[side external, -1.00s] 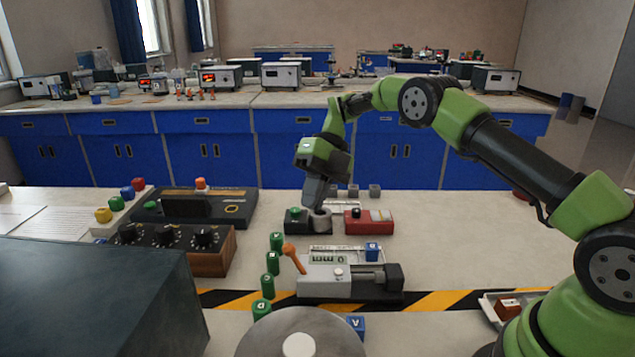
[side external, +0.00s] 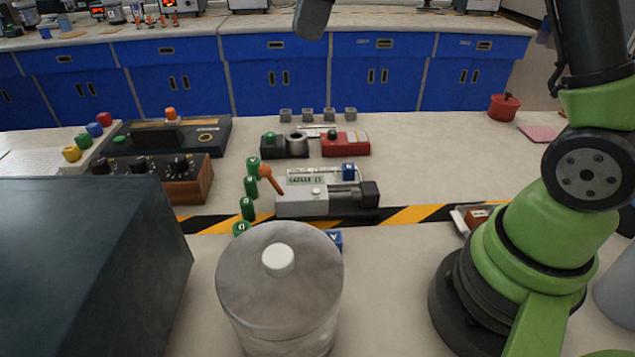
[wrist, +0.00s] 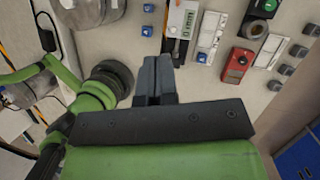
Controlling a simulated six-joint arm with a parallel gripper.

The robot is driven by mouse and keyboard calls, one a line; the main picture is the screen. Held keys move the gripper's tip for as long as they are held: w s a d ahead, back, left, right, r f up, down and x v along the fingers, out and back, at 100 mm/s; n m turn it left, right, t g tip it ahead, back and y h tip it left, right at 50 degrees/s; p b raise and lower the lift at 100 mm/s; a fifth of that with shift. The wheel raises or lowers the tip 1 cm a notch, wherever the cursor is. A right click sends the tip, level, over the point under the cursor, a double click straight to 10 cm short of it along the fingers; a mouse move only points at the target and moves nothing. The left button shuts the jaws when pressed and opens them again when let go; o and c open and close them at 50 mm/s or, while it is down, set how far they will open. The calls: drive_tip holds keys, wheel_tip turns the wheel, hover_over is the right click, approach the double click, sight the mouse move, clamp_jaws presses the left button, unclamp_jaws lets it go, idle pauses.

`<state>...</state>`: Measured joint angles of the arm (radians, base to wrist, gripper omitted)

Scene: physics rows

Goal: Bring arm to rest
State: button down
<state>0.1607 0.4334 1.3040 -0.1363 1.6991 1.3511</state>
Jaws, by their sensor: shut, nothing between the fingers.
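My gripper (side external: 311,30) hangs high at the top edge of the side view, with only its grey finger end showing. The rest of the wrist is cut off above the frame. In the wrist view my gripper (wrist: 156,66) has its two dark fingers together with nothing between them. My arm is raised and stands above its green base at the right. The gripper is well clear of the bench and touches nothing.
Below are a grey device (side external: 302,205) with an orange lever, a black block (side external: 285,153) with a green button and grey ring, and a red box (side external: 346,148). A lidded jar (side external: 280,300) stands in front. A red pot (side external: 503,107) sits far right.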

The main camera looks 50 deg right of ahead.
drive_tip(key=s+a+n+t+h, duration=0.2)
drive_tip(key=s+n+t, duration=0.4)
drive_tip(key=s+n, duration=1.3)
drive_tip(key=shift+s+n+t, duration=0.3)
drive_tip(key=shift+n, duration=0.2)
idle(0.4)
